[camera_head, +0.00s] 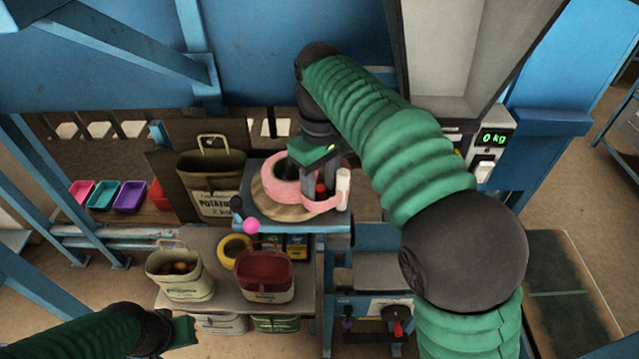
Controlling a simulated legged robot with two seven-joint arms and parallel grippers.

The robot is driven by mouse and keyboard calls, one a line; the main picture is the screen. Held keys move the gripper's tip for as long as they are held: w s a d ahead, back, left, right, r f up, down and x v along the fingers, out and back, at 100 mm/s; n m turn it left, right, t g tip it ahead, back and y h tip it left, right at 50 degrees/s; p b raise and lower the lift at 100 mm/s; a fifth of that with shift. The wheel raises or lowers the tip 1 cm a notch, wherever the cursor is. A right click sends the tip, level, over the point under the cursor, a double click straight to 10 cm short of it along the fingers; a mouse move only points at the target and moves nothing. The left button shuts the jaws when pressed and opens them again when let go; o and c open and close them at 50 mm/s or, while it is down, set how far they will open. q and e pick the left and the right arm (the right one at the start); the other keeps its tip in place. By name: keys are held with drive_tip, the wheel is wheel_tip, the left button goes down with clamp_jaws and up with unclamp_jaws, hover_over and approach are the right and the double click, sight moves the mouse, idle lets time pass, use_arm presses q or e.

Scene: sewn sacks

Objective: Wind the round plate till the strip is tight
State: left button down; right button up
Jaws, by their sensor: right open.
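The round wooden plate (284,211) lies flat on a small blue-edged stand in the middle of the view. A pink strip (270,184) sits on it as a roll, and a band of it runs right to a white upright post (343,188). I cannot tell how tight the band is. My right gripper (312,178) points down over the plate and roll, its dark fingers apart. A small red part (321,190) shows near the fingers; contact is unclear. My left gripper (184,331) is low at the left, away from the plate, its fingers not clear.
A pink ball (251,226) is at the stand's front left edge. Sacks (180,276) (265,275) and a yellow roll (235,248) stand on the lower shelf in front. A potato sack (211,180) stands left. A scale display (494,138) reads 0 kg at right.

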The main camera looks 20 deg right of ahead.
drive_tip(key=shift+w+f, duration=0.1)
drive_tip(key=shift+s+d, duration=0.1)
drive_tip(key=shift+s, duration=0.1)
drive_tip(key=c, duration=0.3)
clamp_jaws()
idle(0.8)
